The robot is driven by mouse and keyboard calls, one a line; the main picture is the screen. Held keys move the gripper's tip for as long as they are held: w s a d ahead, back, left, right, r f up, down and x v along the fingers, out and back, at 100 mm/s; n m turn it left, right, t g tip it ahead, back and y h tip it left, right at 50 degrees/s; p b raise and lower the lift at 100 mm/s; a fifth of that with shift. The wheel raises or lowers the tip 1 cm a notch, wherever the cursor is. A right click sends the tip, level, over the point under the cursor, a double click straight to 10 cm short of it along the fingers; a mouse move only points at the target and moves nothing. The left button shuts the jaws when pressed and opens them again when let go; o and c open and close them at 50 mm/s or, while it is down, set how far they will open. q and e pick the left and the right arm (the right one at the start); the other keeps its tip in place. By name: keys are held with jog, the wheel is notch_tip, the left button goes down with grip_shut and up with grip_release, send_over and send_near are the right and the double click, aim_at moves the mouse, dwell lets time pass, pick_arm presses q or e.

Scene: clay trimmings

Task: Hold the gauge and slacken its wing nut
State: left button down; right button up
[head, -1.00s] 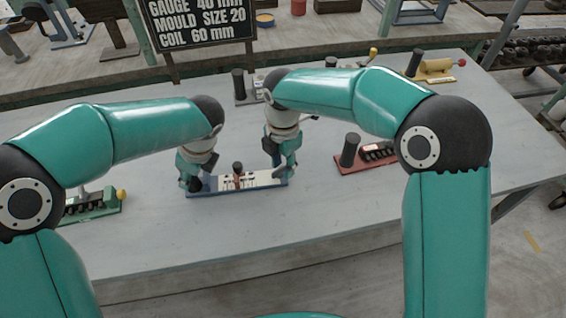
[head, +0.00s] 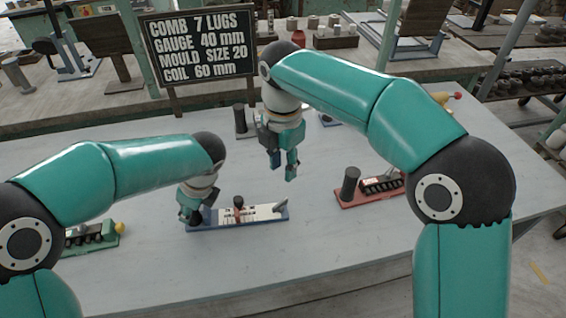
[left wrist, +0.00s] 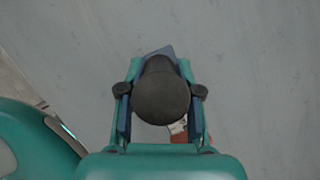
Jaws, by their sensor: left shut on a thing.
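The gauge (head: 237,216) is a blue-based strip with a white scale and a small red-and-black slider, lying on the grey table. A metal wing nut (head: 282,204) stands at its right end, tilted. My left gripper (head: 192,214) is shut on the gauge's black handle at the left end. In the left wrist view the handle's round top (left wrist: 161,98) sits between the fingers and hides most of the gauge. My right gripper (head: 284,172) hangs empty above the table, behind the wing nut and apart from it, its fingers parted.
A red-based tool (head: 372,188) with a black post stands to the right, and a green one (head: 92,238) at the left. A black sign (head: 202,48) with white lettering stands at the back. The table in front of the gauge is clear.

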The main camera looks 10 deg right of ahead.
dwell(0.3)
pick_arm(q)
jog(key=c, duration=0.7)
grip_release()
